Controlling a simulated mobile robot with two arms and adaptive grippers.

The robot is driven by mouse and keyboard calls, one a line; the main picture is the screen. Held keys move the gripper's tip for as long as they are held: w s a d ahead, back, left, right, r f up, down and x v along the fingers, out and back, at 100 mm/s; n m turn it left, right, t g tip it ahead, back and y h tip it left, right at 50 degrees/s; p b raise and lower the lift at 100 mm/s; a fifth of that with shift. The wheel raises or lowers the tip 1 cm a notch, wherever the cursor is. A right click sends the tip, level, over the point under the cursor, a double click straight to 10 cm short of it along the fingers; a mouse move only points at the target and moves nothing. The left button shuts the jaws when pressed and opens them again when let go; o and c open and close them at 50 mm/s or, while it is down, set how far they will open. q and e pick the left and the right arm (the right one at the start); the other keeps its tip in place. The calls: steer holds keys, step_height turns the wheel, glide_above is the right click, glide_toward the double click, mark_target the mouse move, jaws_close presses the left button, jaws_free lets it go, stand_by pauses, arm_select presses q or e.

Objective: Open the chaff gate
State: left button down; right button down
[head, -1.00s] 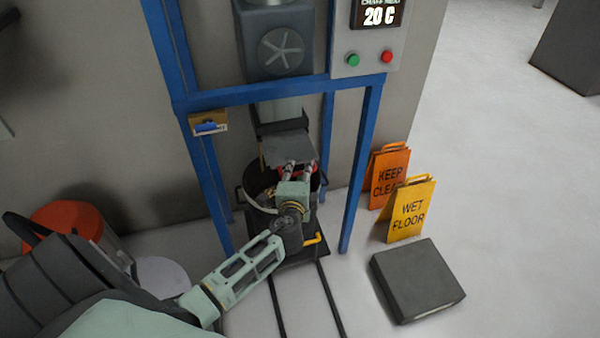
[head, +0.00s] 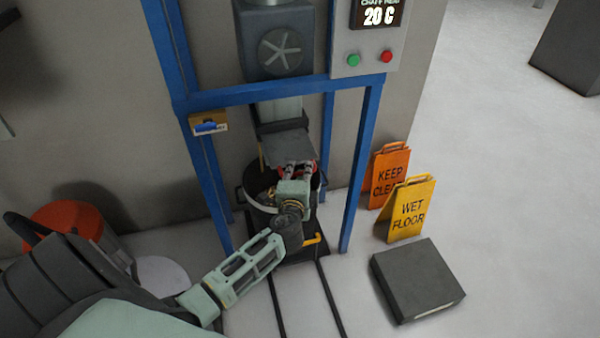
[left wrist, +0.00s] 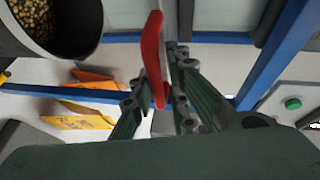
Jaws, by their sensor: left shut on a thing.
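The chaff gate appears as a grey plate (head: 288,147) at the lower end of the chute, inside the blue frame. A red handle (head: 313,167) shows beside it, partly hidden by my fingers. My left gripper (head: 298,170) is at this handle, below the plate's front edge. In the left wrist view the red handle (left wrist: 152,55) passes between the fingers of my left gripper (left wrist: 158,98), which is shut on it. How the handle joins the plate is hidden. My right gripper is not in view.
A dark bucket (head: 255,187) stands below the chute. Brown grains (left wrist: 35,18) show in a round container in the left wrist view. Blue posts (head: 360,170) flank the work area. Orange (head: 388,176) and yellow (head: 411,208) signs and a grey box (head: 417,280) stand right.

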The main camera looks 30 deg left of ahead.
arm_select(q)
steer(key=shift+f, duration=0.4)
steer(key=shift+w+a+b, duration=0.35)
steer(key=shift+w+a, duration=0.15)
steer(key=shift+a, duration=0.2)
steer(key=c, duration=1.8)
jaws_free()
steer(key=shift+w+a, duration=0.1)
steer(key=shift+r, duration=0.1)
steer(key=v, duration=1.2)
